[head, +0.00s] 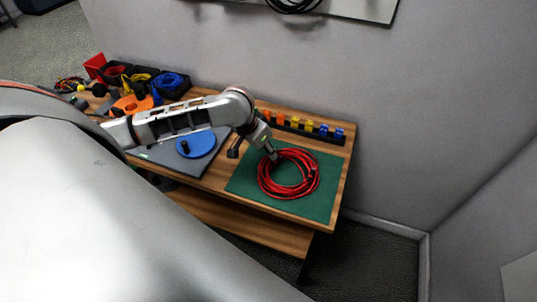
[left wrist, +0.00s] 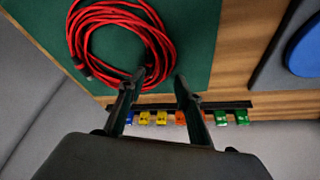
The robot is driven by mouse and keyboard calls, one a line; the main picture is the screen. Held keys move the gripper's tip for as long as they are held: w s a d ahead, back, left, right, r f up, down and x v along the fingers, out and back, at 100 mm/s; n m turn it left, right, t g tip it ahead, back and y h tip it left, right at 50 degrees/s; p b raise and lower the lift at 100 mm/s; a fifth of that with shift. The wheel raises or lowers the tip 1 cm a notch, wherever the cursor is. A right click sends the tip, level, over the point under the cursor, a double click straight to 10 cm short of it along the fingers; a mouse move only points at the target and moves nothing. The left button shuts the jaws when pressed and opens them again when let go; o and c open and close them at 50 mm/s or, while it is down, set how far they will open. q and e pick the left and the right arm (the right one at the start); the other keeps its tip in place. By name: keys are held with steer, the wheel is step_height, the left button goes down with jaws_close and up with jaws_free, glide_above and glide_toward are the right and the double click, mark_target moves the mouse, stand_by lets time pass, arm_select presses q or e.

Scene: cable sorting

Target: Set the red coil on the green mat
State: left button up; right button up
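The red coil (head: 312,178) lies on the green mat (head: 245,182) at the right end of the wooden table, wholly inside the mat's edges. In the left wrist view the red coil (left wrist: 78,38) fills the upper left, on the green mat (left wrist: 198,38). My left gripper (head: 274,156) is at the coil's back-left rim. In the wrist view my left gripper (left wrist: 160,78) has its fingers apart, with the coil's edge near and partly behind the left fingertip. I cannot tell whether they touch. My right gripper is in neither view.
A strip of coloured clips (head: 303,127) runs along the table's back edge behind the mat. A blue disc (head: 196,145) lies on a grey mat (head: 215,168) to the left. Black bins (head: 176,92) with cables stand further left. A wall rises behind.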

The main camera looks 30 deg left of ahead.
arm_select(q)
steer(key=v, duration=0.7)
steer(key=shift+r, duration=0.1)
steer(key=shift+s, duration=0.1)
